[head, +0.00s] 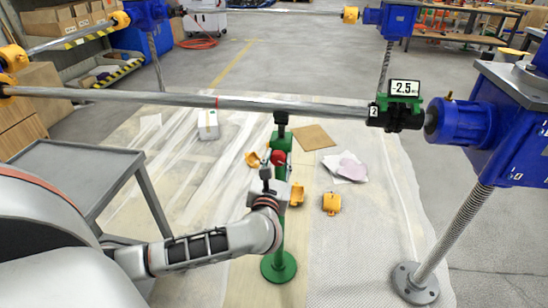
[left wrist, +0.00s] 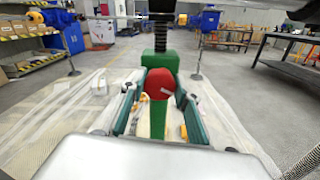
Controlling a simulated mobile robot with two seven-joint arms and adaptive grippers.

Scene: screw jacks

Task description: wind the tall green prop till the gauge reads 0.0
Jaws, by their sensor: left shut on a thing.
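The tall green prop (head: 281,227) stands upright on its round green base (head: 278,267). Its black screw top (head: 281,118) meets the underside of the long steel bar (head: 240,103), though I cannot tell if they touch. The gauge (head: 404,88), marked 2, sits on the bar and reads -2.5. My left gripper (head: 273,163) is at the prop's upper part, shut on its red knob (head: 278,157). In the left wrist view the red knob (left wrist: 160,84) lies between the finger pads, in front of the green housing (left wrist: 161,60). My right gripper is out of view.
A blue screw jack (head: 490,110) stands at the right; another blue jack (head: 390,18) is behind. A grey table (head: 75,160) is at the left. Orange pieces (head: 331,203), a brown sheet (head: 312,137) and a white box (head: 208,125) lie on the sheeted floor.

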